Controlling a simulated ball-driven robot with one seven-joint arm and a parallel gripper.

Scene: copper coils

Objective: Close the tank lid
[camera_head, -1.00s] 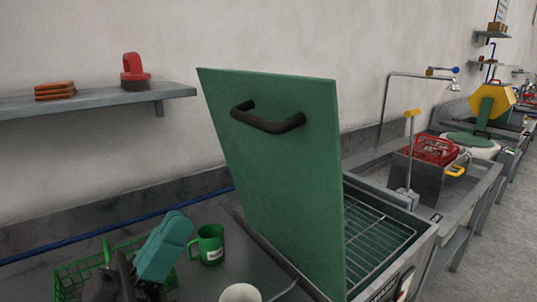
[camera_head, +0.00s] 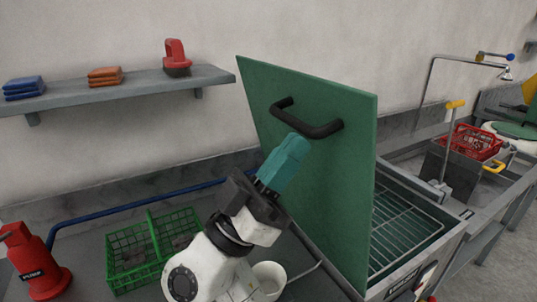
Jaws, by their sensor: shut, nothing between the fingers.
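The green tank lid (camera_head: 340,190) stands open, tilted up steeply from the tank (camera_head: 446,240). A black bar handle (camera_head: 318,130) is on the lid's near face, toward its top. The tank's open mouth shows a wire rack (camera_head: 400,240) inside, to the right of the lid. My gripper (camera_head: 297,142), with teal fingers, is shut and empty. It points up at the lid, with its tips just below the handle in the picture. I cannot tell whether the tips touch the lid or the handle.
A green wire basket (camera_head: 150,250) and a red bottle (camera_head: 35,262) stand on the counter at left. A shelf (camera_head: 130,92) with folded cloths and a red-handled brush is above. A red basket (camera_head: 470,142) sits by the sink at right.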

